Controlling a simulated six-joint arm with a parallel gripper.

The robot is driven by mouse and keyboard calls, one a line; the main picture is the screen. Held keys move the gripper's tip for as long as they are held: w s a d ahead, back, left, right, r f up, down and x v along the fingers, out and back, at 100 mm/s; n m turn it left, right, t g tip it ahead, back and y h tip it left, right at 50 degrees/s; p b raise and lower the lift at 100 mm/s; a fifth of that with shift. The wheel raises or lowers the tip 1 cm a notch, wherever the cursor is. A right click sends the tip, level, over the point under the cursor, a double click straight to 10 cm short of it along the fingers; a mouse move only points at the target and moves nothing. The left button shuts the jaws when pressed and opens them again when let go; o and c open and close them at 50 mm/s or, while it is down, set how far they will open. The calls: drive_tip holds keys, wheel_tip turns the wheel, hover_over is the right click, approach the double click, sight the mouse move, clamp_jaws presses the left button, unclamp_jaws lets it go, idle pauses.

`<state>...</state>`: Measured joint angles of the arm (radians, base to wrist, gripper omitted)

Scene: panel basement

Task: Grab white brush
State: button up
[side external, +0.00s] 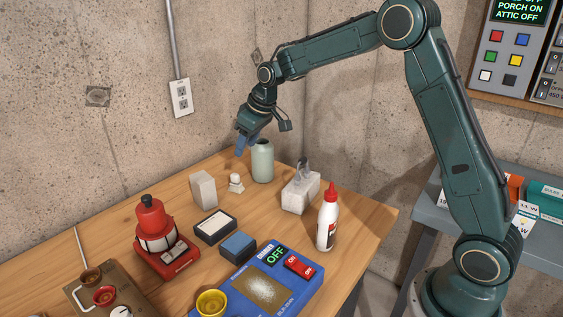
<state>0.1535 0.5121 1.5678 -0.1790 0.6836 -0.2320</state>
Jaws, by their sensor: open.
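A small white object with a rounded top (236,183) stands on the wooden table, left of a pale green vase (262,161). It may be the white brush, but it is too small to tell, and no other brush shows clearly. My gripper (243,147) has blue fingers and points down, open, in the air above the back of the table. In the picture it is above the small white object and up and left of the vase's mouth. I see nothing held between the fingers.
A pale block (203,189), a tissue box (301,190) and a white glue bottle with a red cap (328,220) stand nearby. In front are an ink pad (215,227), a blue block (238,246), a blue panel (262,288) and a red device (157,235). Concrete walls rise behind.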

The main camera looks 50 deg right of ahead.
sight(235, 173)
drive_tip(key=shift+w+d+f, duration=0.1)
drive_tip(key=shift+w+f, duration=0.2)
drive_tip(key=shift+f, duration=0.1)
drive_tip(key=shift+x, duration=4.3)
drive_tip(key=shift+f, duration=0.1)
drive_tip(key=shift+d+x, duration=0.2)
drive_tip(key=shift+x, duration=2.25)
drive_tip(key=shift+w+a, duration=0.1)
drive_tip(key=shift+a, duration=0.1)
clamp_jaws()
